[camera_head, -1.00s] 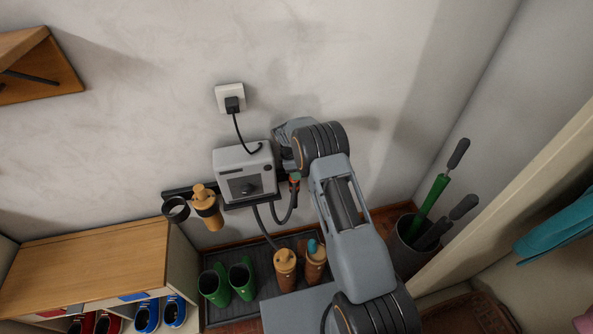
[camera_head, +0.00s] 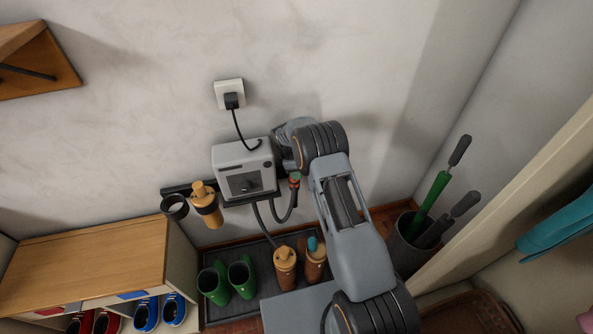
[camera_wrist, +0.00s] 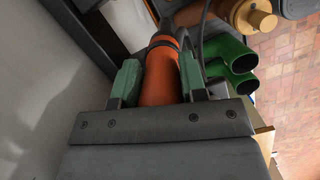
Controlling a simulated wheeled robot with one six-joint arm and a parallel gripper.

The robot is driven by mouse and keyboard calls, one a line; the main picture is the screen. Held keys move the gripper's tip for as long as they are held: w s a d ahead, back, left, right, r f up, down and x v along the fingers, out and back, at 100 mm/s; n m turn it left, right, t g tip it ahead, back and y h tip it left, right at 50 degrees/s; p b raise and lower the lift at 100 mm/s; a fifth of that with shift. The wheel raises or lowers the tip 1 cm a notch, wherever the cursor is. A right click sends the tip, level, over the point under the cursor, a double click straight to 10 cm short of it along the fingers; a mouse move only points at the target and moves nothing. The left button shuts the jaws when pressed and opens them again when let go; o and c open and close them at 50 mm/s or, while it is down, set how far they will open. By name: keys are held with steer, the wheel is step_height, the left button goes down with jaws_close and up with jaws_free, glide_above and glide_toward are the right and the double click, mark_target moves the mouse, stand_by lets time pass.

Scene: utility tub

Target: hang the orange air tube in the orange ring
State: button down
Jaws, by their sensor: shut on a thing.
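The orange air tube (camera_wrist: 160,72) is between the green-padded fingers of my gripper (camera_wrist: 160,88) in the wrist view. My gripper is shut on it, and a dark collar shows at its far end. In the head view my gripper (camera_head: 295,181) is just right of the grey dryer box (camera_head: 243,158), mostly hidden behind my arm. A dark hose (camera_head: 287,214) loops from under the box up to it. I cannot make out an orange ring. Left of the box are an empty dark ring (camera_head: 174,206) and a second dark ring holding a tan tube (camera_head: 205,195).
Green boots (camera_head: 241,278) and brown boots (camera_head: 285,270) stand on a dark tray (camera_head: 253,253) below the box. A wooden shoe cabinet (camera_head: 95,259) is at left. A bin (camera_head: 407,246) with umbrellas stands at right. The wall (camera_head: 150,100) above is mostly clear.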

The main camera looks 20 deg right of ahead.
stand_by(0.4)
steer(key=c, duration=0.6)
jaws_free()
steer(key=shift+f, duration=0.1)
steer(key=shift+v, duration=4)
steer(key=s+r+m+t+p, duration=0.1)
steer(key=s+r+m+p, duration=0.1)
steer(key=s+r, duration=0.45)
steer(key=s+r+m+y+p, duration=0.1)
steer(key=s+r+m+p, duration=0.15)
steer(key=r, duration=0.65)
steer(key=s+r+m+t+p, duration=0.1)
steer(key=s+r+m+p, duration=0.15)
steer(key=s+r, duration=0.4)
steer(key=s+r+m+p, duration=0.1)
steer(key=s+r+m, duration=0.1)
steer(key=s, duration=0.3)
steer(key=s+r+m+t+y+p, duration=0.1)
steer(key=s+r+m, duration=0.2)
steer(key=s, duration=0.2)
steer(key=s+r+m+t+p, duration=0.1)
steer(key=s+r+m, duration=0.1)
steer(key=s, duration=0.4)
steer(key=shift+d+r+p, duration=0.3)
